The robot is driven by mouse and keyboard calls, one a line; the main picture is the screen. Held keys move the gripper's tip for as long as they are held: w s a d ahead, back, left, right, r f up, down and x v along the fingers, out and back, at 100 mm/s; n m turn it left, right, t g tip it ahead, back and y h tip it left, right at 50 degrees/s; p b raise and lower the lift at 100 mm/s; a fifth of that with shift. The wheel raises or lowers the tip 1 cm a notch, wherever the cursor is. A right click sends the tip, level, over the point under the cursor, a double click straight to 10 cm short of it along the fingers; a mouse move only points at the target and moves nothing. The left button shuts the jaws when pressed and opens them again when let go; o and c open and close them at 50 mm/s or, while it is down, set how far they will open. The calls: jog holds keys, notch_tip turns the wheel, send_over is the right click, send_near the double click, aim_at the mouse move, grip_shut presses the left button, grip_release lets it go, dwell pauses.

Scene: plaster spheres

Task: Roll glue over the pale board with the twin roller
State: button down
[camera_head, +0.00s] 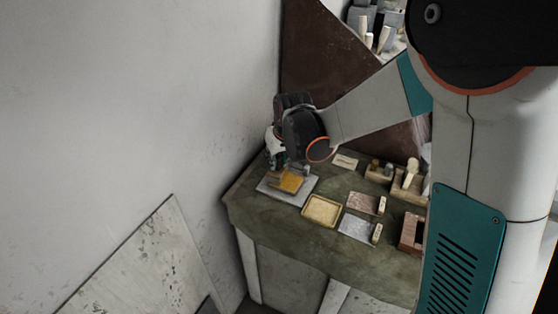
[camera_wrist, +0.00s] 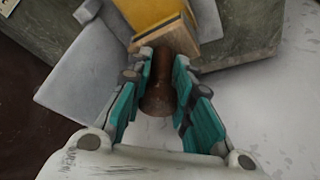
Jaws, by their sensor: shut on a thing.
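My gripper (camera_head: 278,163) is over the far left end of the green table. In the wrist view its teal fingers (camera_wrist: 164,60) are shut on the brown round handle (camera_wrist: 160,92) of a tool, which I take for the twin roller. A wooden head (camera_wrist: 165,38) sits at the handle's far end; its rollers cannot be made out. Beyond it is a flat yellow area (camera_wrist: 145,11), which also shows in the head view (camera_head: 291,182). It lies over a pale grey board (camera_head: 303,191); grey board surface also shows in the wrist view (camera_wrist: 75,88). Contact between head and board is hidden.
A yellow-filled tray (camera_head: 321,211) stands right of the board. Further right are a brownish plate (camera_head: 362,203), a grey plate (camera_head: 354,227) and wooden holders (camera_head: 410,185) with tools. A white wall (camera_head: 140,100) rises close on the left. A speckled panel (camera_head: 150,260) leans below.

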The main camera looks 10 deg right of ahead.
jog(key=shift+w+a, duration=0.25)
jog(key=shift+a, duration=0.05)
jog(key=shift+w+a+r, duration=0.15)
jog(key=shift+a, duration=0.15)
jog(key=r+p, duration=0.2)
jog(key=r, duration=0.1)
jog(key=shift+d+r, duration=0.2)
jog(key=shift+r, duration=0.05)
jog(key=shift+a+r+p, duration=0.15)
jog(key=shift+r+p, duration=0.4)
jog(key=shift+r, duration=0.1)
jog(key=shift+r+p, duration=0.9)
jog(key=shift+r, duration=0.65)
jog(key=shift+f, duration=0.1)
